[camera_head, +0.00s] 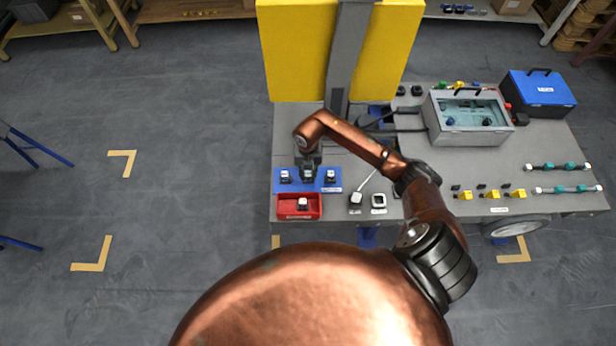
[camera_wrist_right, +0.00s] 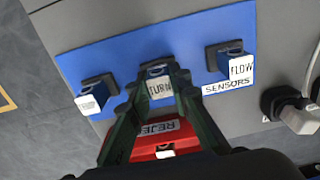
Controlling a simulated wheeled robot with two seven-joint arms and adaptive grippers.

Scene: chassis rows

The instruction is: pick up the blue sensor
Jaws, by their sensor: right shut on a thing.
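Three small sensors with white labels stand in a row on the blue mat (camera_wrist_right: 110,55) marked SENSORS. The middle one, a blue sensor (camera_wrist_right: 158,88), has a label that seems to read TURN. My right gripper (camera_head: 308,164) reaches down over it and is shut on it, one finger on each side in the wrist view. It still appears to be at its place on the mat. The left sensor (camera_wrist_right: 91,104) and the right sensor (camera_wrist_right: 240,70), labelled FLOW, stand free on either side. My left gripper is not in view.
A red reject tray (camera_head: 284,213) with one part in it lies in front of the mat. A white plug (camera_head: 356,199) and a square socket (camera_head: 379,201) are to the right. A grey bin (camera_head: 440,130) and a blue box (camera_head: 540,92) stand further right.

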